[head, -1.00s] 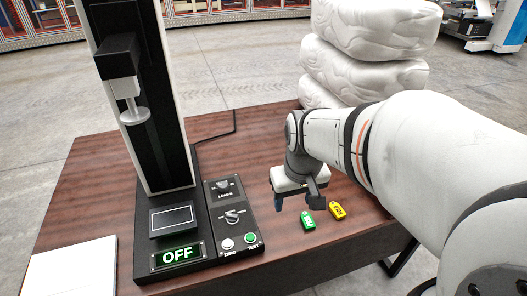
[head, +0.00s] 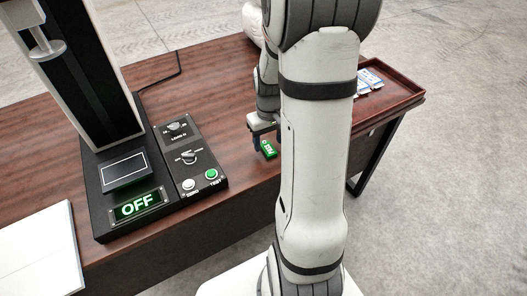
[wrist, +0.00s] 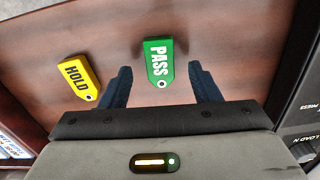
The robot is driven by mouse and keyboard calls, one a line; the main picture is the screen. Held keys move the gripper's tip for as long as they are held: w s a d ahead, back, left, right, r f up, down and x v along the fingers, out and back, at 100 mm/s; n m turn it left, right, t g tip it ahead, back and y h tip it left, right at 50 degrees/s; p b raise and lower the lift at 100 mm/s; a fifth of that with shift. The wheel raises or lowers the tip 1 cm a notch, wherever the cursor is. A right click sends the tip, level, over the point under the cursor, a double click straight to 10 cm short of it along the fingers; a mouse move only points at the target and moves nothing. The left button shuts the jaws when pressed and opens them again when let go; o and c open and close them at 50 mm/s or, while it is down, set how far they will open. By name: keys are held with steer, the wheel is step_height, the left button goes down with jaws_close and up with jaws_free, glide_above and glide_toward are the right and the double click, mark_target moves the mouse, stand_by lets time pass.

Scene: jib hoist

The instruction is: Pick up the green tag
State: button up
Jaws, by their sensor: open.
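The green tag (head: 267,149) lies on the brown table, just below my gripper (head: 265,140) in the head view. In the wrist view the green tag (wrist: 159,62) reads PASS, with its holed end toward my gripper (wrist: 160,72). The two dark blue fingers are apart, one on each side of the tag's near part, and nothing is held. I cannot tell how high the fingertips are above the table. A yellow tag (wrist: 78,78) reading HOLD lies left of the green one, outside the fingers; my arm hides it in the head view.
A test stand (head: 125,180) with an OFF display and a control panel (head: 183,155) stands left of the tag. A white sheet (head: 40,252) lies at the front left. A brown tray (head: 408,102) with packets (head: 368,80) is at the right. Bare table surrounds the tags.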

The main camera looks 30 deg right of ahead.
mark_target(268, 149)
step_height(268, 149, down, 2)
steer(key=shift+f, duration=0.15)
steer(key=c, duration=1.1)
